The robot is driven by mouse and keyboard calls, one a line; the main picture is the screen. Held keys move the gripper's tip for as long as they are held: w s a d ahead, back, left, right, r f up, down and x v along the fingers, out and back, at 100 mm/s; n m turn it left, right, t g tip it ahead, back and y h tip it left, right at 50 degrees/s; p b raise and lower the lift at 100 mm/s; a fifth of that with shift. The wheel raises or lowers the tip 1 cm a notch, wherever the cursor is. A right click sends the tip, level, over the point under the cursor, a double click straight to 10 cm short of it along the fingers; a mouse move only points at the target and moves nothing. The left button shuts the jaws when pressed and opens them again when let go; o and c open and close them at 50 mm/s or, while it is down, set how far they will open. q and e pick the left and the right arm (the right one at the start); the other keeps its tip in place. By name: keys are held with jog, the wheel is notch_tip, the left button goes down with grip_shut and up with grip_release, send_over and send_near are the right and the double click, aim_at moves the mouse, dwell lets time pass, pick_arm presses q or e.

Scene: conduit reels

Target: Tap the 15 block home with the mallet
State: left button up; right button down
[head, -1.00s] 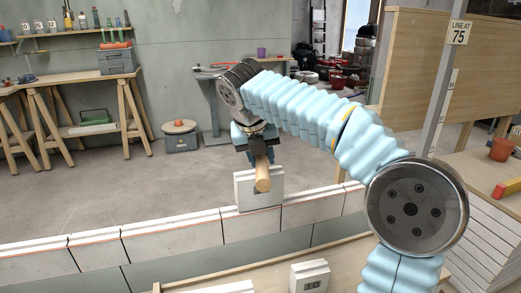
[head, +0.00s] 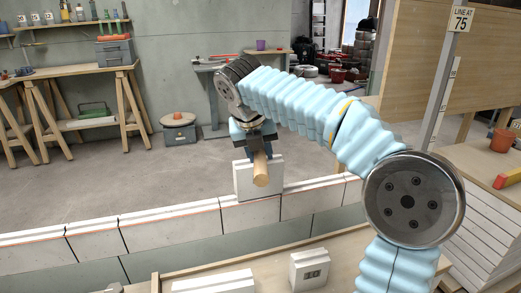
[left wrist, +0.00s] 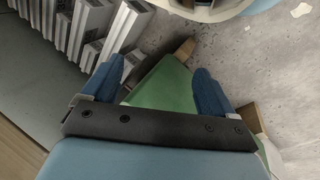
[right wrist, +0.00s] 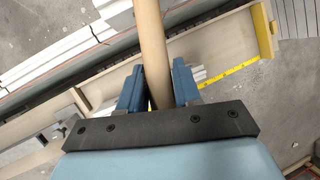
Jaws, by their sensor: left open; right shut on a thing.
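A white block (head: 244,186) stands upright on the wall's top course in the head view, rising above its neighbours; no number on it can be read. My right gripper (head: 258,146) is in front of and above this block, shut on the mallet's round wooden handle (head: 261,171). In the right wrist view the handle (right wrist: 151,50) runs up between the fingers; the mallet's head cannot be made out. A loose block marked 10 (head: 309,270) sits on the board in front of the wall. My left gripper (left wrist: 158,90) is open in the left wrist view, and outside the head view.
The low wall of pale blocks (head: 170,225) runs across the head view, with a red-orange line along it. A wooden tray with a yellow tape (right wrist: 235,68) lies below my right gripper. A green panel (left wrist: 165,90) and racked grey-white pieces (left wrist: 120,32) are near my left gripper.

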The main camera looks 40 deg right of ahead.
jog(key=shift+r, duration=0.1)
dwell(0.3)
notch_tip(320, 180, down, 5)
jog(key=b, duration=0.3)
notch_tip(320, 180, up, 5)
jog(key=p, duration=0.5)
jog(key=shift+p, duration=0.35)
